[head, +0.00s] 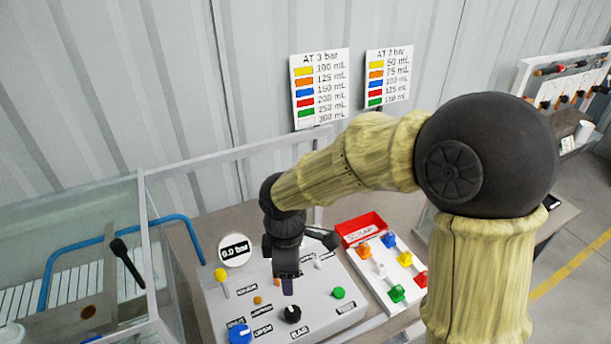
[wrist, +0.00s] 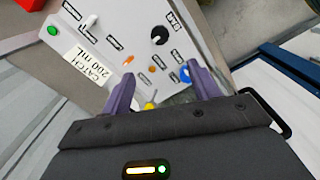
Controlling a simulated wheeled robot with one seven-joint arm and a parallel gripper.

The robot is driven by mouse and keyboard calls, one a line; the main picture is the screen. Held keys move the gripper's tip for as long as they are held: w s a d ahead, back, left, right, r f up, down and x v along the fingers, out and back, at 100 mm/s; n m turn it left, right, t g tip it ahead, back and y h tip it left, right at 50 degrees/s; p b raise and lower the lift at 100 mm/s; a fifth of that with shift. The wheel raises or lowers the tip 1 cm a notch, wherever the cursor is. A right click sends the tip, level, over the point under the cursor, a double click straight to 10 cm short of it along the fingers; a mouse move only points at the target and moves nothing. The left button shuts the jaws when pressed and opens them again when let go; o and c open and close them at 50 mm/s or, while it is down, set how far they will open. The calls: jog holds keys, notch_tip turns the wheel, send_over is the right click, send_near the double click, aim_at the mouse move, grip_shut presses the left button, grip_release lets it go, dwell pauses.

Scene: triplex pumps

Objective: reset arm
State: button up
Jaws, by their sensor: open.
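My arm reaches out from the right over the bench in the head view, and my gripper (head: 287,284) hangs pointing down above a white control panel (head: 325,305). In the wrist view my gripper (wrist: 163,92) shows two purple fingers spread apart with nothing between them. The panel (wrist: 115,25) lies beyond the fingertips. It carries a black knob (head: 292,314), a blue knob (head: 240,334), a green button (head: 338,293), an orange button and a yellow-tipped lever (head: 221,274). My gripper hides part of the panel in the head view.
A round gauge reading 0.0 bar (head: 235,250) stands behind the panel. To its right are a red tray (head: 362,227) and a white board with several coloured valves (head: 405,258). A clear-walled enclosure (head: 75,235) is at left. Two colour charts (head: 320,88) hang behind.

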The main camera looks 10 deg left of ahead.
jog(key=s+d+m+t, duration=0.2)
jog(key=d+m, duration=1.7)
jog(key=d, duration=0.4)
jog(key=shift+s+d+t, duration=0.15)
jog(key=shift+s+t, duration=0.05)
jog(key=shift+t, duration=0.1)
jog(key=shift+f, duration=0.1)
jog(key=shift+w, duration=0.1)
